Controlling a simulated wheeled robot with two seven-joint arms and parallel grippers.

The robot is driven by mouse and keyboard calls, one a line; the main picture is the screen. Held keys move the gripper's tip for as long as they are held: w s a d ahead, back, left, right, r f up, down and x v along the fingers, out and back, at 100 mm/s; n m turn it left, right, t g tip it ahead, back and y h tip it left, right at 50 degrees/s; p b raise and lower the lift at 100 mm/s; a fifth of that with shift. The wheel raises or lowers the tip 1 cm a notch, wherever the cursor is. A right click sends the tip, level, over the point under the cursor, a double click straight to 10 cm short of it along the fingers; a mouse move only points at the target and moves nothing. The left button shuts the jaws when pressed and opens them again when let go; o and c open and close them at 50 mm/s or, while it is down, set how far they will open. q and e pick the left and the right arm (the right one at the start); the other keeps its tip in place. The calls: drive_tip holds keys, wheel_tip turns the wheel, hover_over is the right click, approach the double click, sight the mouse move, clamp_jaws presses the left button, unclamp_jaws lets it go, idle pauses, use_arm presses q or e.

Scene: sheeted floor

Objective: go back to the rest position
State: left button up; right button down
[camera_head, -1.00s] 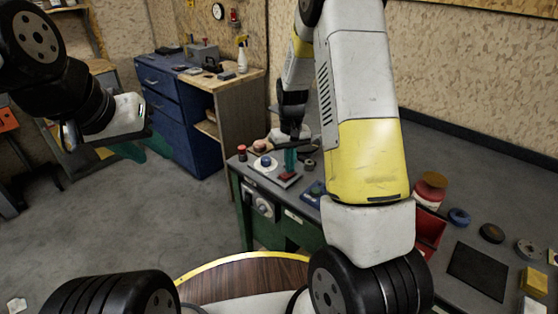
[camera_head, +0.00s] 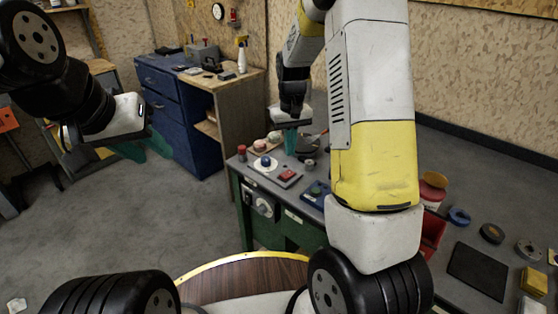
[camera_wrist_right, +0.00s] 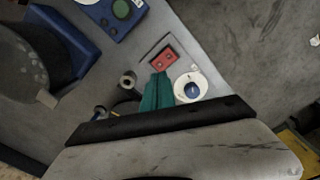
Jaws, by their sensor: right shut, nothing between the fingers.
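My right gripper (camera_head: 291,143) is shut and empty, its teal fingers pointing down above the far end of the green workbench (camera_head: 284,234). In the right wrist view its closed teal fingers (camera_wrist_right: 158,92) show near a red-button box (camera_wrist_right: 163,58) and a white disc with a blue knob (camera_wrist_right: 190,87). I see no contact with them. My left gripper (camera_head: 140,147) hangs at the left over the floor, its teal fingers apart and nothing visible between them. The right arm's yellow and white link hides part of the bench.
The bench also holds a blue box with a green button (camera_head: 316,192), a red bin (camera_head: 432,235), tape rolls (camera_head: 459,217) and a dark pad (camera_head: 478,271). A blue drawer cabinet (camera_head: 178,112) stands behind. The grey floor (camera_head: 130,220) at left is mostly clear.

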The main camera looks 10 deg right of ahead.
drive_tip(key=s+a+r+t+y, duration=0.1)
drive_tip(key=s+r+t, duration=0.2)
drive_tip(key=s+r, duration=0.6)
drive_tip(key=s+a+r+m+t+y, duration=0.1)
drive_tip(key=s+r+t, duration=0.2)
drive_tip(key=s+r, duration=0.7)
drive_tip(key=s, duration=0.5)
drive_tip(key=shift+s, duration=0.15)
drive_tip(key=shift+a, duration=0.1)
idle(0.4)
